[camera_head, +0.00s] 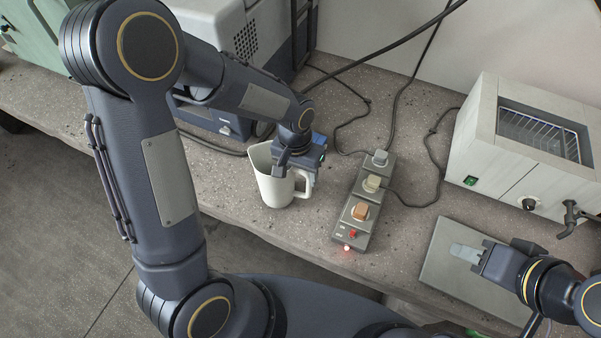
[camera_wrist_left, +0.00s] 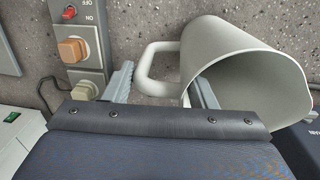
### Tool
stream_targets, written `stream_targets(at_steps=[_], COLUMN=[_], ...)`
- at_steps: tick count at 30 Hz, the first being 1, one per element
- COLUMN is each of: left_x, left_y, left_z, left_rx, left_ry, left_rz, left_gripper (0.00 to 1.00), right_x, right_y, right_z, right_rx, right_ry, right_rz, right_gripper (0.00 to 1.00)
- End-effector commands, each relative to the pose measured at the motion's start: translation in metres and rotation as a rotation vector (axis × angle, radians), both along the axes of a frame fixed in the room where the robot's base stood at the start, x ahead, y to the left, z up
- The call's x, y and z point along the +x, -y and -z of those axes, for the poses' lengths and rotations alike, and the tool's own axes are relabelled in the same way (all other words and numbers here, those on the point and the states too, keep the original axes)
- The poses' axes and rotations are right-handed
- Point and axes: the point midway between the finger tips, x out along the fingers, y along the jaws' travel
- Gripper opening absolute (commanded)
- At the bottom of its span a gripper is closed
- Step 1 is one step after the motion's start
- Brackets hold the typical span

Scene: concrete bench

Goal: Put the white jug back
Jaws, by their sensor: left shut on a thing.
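The white jug (camera_head: 272,188) is near the front edge of the bench, left of the power strip, in the head view. It looks roughly upright; I cannot tell whether its base touches the bench. My left gripper (camera_head: 293,168) is shut on it at the handle side. In the left wrist view the jug's wide mouth (camera_wrist_left: 257,62) is at the right, its handle lies between the fingers (camera_wrist_left: 162,92), and one finger overlaps the rim. My right gripper (camera_head: 466,252) is over a grey plate at the right; whether its fingers are apart is unclear.
A power strip (camera_head: 350,228) with plugs, a red switch and a lit red light is right of the jug. Cables trail behind it. A white oven-like box (camera_head: 480,140) stands at the right, above the grey plate (camera_head: 440,275). A grey-blue machine (camera_head: 205,118) stands behind my left arm.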

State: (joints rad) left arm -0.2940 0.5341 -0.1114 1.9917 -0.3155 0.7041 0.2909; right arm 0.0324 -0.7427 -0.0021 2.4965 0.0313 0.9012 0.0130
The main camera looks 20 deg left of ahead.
Motion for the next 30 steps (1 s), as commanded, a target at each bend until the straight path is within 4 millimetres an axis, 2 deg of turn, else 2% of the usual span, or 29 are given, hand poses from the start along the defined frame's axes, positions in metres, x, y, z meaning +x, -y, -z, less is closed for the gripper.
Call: stream_targets(at_steps=[3, 13, 14, 18, 26, 30], left_x=[-0.0004, -0.0002, -0.0003, -0.0003, -0.0003, 0.0004], left_y=[0.0002, 0.0003, 0.0003, 0.0003, 0.0004, 0.0002], left_z=[0.0073, 0.0112, 0.0110, 0.0098, 0.0095, 0.0026], left_rx=[-0.001, -0.001, -0.001, -0.001, -0.001, -0.001], left_ry=[0.000, 0.001, 0.001, 0.001, 0.001, 0.003], left_rz=[0.000, 0.000, 0.000, 0.000, 0.000, -0.001], left_gripper=[0.00, 0.00, 0.53, 0.71, 0.73, 0.73], right_x=[0.0000, 0.0000, 0.0000, 0.0000, 0.0000, 0.0001], right_y=[0.0000, 0.0000, 0.0000, 0.0000, 0.0001, 0.0000], right_z=[0.0002, 0.0042, 0.0040, 0.0028, 0.0025, -0.0008], right_rx=[0.000, 0.000, 0.000, 0.000, 0.000, 0.000], right_ry=[0.000, 0.000, 0.000, 0.000, 0.000, 0.000], right_rz=[0.000, 0.000, 0.000, 0.000, 0.000, 0.000], right_gripper=[0.36, 0.36, 0.36, 0.36, 0.36, 0.36])
